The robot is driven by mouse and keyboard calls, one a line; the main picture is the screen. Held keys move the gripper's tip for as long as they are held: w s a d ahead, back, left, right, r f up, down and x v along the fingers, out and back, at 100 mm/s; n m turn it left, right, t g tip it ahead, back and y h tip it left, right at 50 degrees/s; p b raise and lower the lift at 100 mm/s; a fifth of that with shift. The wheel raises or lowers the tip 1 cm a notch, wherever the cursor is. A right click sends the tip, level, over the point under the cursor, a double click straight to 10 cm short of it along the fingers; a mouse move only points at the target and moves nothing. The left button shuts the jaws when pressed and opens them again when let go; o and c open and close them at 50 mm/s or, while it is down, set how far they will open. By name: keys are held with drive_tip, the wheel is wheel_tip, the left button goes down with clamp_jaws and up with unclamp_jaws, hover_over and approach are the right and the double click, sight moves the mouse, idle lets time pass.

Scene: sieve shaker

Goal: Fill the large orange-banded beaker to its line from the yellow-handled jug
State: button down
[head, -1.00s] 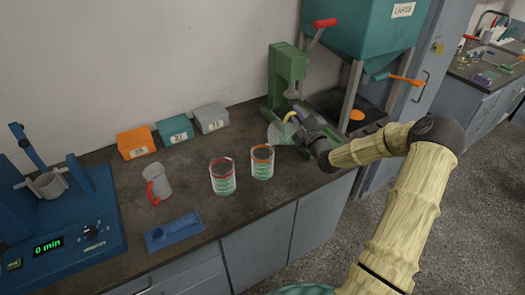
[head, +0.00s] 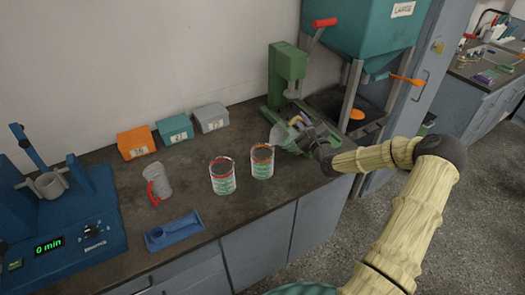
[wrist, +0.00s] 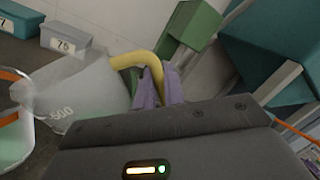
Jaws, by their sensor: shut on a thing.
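The large orange-banded beaker (head: 262,168) stands upright on the counter. Its edge shows at the far left of the wrist view (wrist: 12,140), with pale green low in it; I cannot tell the exact level against its line. My gripper (wrist: 152,88) is shut on the yellow handle (wrist: 128,60) of the clear jug (wrist: 75,95). The jug is held just right of the beaker and tilted toward it, its mouth close to the beaker's rim. In the head view my gripper (head: 300,128) partly covers the jug (head: 281,137). No stream is clearly visible.
A red-banded beaker (head: 222,180) stands close left of the orange-banded one. A red-handled jug (head: 157,182) and blue tray (head: 174,231) are further left. Labelled boxes (head: 174,130) line the wall. A green press (head: 288,75) and teal hopper (head: 370,35) stand behind my gripper.

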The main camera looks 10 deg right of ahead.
drive_tip(key=d+f+m, duration=0.1)
drive_tip(key=d+f+m+b, duration=0.1)
drive_tip(key=f+m, duration=0.1)
drive_tip(key=shift+w+d+f, duration=0.15)
drive_tip(key=shift+w+d, duration=0.1)
drive_tip(key=shift+w, duration=0.1)
drive_tip(key=shift+w+d+f+m+h, duration=0.15)
drive_tip(key=shift+d+f+m+h, duration=0.05)
drive_tip(key=shift+d+m+h, duration=0.15)
drive_tip(key=shift+w+d+f+m+g+b, duration=0.1)
drive_tip(key=shift+w+d+m+g+b, duration=0.15)
drive_tip(key=shift+d+m, duration=0.5)
drive_tip(key=shift+w+d+f+m+g+b, duration=0.15)
drive_tip(key=shift+d+m, duration=0.35)
drive_tip(key=shift+m, duration=0.6)
drive_tip(key=shift+w+d+m+g+b, duration=0.25)
drive_tip(key=shift+d+m, duration=0.35)
drive_tip(key=shift+m, duration=0.3)
drive_tip(key=shift+a, duration=0.1)
